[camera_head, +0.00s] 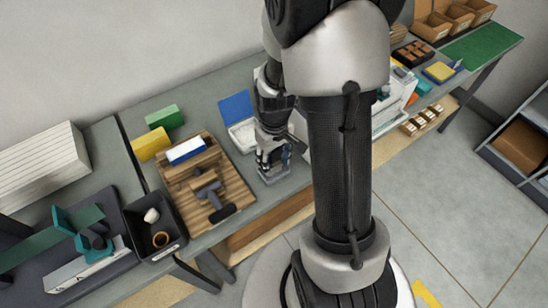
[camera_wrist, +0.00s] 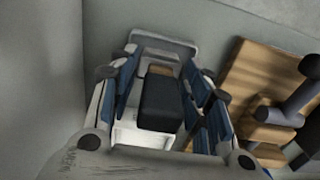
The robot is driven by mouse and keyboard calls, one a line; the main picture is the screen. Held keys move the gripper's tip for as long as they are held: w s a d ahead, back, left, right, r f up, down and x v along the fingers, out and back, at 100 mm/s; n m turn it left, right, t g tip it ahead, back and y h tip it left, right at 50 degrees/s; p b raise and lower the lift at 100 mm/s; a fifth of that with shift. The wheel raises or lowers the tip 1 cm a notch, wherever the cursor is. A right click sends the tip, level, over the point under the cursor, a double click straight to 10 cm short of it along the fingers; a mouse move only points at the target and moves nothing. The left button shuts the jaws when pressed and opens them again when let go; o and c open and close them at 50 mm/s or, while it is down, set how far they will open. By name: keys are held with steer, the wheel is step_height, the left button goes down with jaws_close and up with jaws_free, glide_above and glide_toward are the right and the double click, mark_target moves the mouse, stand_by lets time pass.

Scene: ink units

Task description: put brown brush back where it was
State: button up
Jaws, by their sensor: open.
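My gripper (camera_head: 272,165) is low over the bench, just right of the wooden board. In the wrist view my gripper (camera_wrist: 164,75) is open, its blue-and-grey fingers on either side of a dark block with a brown end (camera_wrist: 160,98). This may be the brown brush, but I cannot tell for sure. It appears to lie in or over a pale grey holder (camera_wrist: 160,44). I cannot tell whether the fingers touch it. In the head view the gripper mostly hides this spot.
The wooden board (camera_head: 239,187) holds a dark-handled tool (camera_head: 211,196) and a blue-and-white block (camera_head: 186,151). A white tray with a blue lid (camera_head: 236,107) stands behind my gripper. Green (camera_head: 165,116) and yellow (camera_head: 150,144) blocks and a black bin (camera_head: 134,229) are further left.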

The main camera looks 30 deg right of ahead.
steer(key=shift+r, duration=0.1)
step_height(320, 180, up, 11)
steer(key=p, duration=0.4)
steer(key=shift+r, duration=0.1)
steer(key=shift+a+r, duration=0.1)
steer(key=shift+r, duration=0.65)
steer(key=s+a+r+t, duration=0.2)
steer(key=s+a+r, duration=0.3)
steer(key=r, duration=0.3)
steer(key=s+a+r+t, duration=0.2)
steer(key=s+a+r, duration=0.3)
steer(key=s+r, duration=0.3)
steer(key=shift+s+a+t, duration=0.25)
steer(key=shift+t, duration=0.05)
steer(key=shift+c, duration=0.2)
